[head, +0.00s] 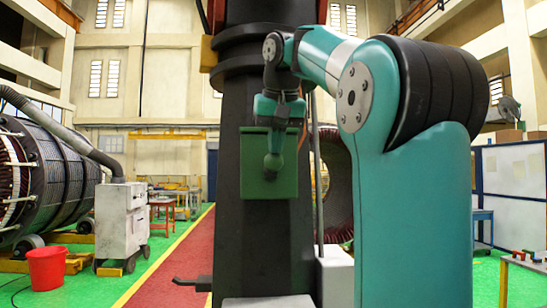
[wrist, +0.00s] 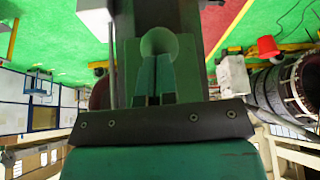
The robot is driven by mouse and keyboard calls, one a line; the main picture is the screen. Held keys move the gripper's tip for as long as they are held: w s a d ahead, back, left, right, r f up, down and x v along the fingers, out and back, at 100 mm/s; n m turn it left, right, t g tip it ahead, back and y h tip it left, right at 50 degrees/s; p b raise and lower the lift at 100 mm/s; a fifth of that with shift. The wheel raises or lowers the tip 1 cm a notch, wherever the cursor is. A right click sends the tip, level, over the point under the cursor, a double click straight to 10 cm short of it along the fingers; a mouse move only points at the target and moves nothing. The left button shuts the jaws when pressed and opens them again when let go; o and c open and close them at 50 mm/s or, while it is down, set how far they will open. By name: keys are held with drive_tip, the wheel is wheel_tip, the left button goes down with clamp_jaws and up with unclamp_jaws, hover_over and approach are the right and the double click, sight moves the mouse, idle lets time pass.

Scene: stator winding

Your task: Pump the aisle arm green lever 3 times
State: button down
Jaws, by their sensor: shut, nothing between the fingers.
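A green lever with a rounded end (head: 273,163) shows in front of a green box on the dark column in the head view. In the wrist view, which is upside down, the rounded end (wrist: 159,41) appears just beyond my fingertips. My gripper (wrist: 156,60) is shut and empty, its two teal fingers together and pointing at the lever end. Whether the fingertips touch the lever, I cannot tell. In the head view my wrist (head: 278,108) is in front of the column, just above the lever end, and the fingers are hard to make out.
The green box (head: 286,183) sits on the dark column (head: 232,225). A dark side handle (head: 190,283) sticks out low on the left. A red bucket (head: 47,267) and a grey cabinet (head: 121,222) stand left of the red aisle (head: 176,268). A large winding ring (head: 338,180) is behind the column.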

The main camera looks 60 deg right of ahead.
sight(276, 159)
drive_tip(key=shift+w+d+f, duration=0.1)
drive_tip(key=shift+f, duration=0.1)
wheel_tip(276, 159, down, 5)
drive_tip(key=b, duration=0.5)
drive_tip(key=shift+r, duration=0.35)
drive_tip(key=shift+r+p, duration=0.2)
drive_tip(key=shift+p, duration=0.1)
drive_tip(key=shift+s+a+r+p, duration=0.2)
drive_tip(key=shift+s+a, duration=0.25)
drive_tip(key=shift+s, duration=0.05)
drive_tip(key=shift+s+a+r+p, duration=0.15)
drive_tip(key=shift+s+a+r, duration=0.05)
drive_tip(key=shift+s+a, duration=0.3)
drive_tip(key=shift+s, duration=0.15)
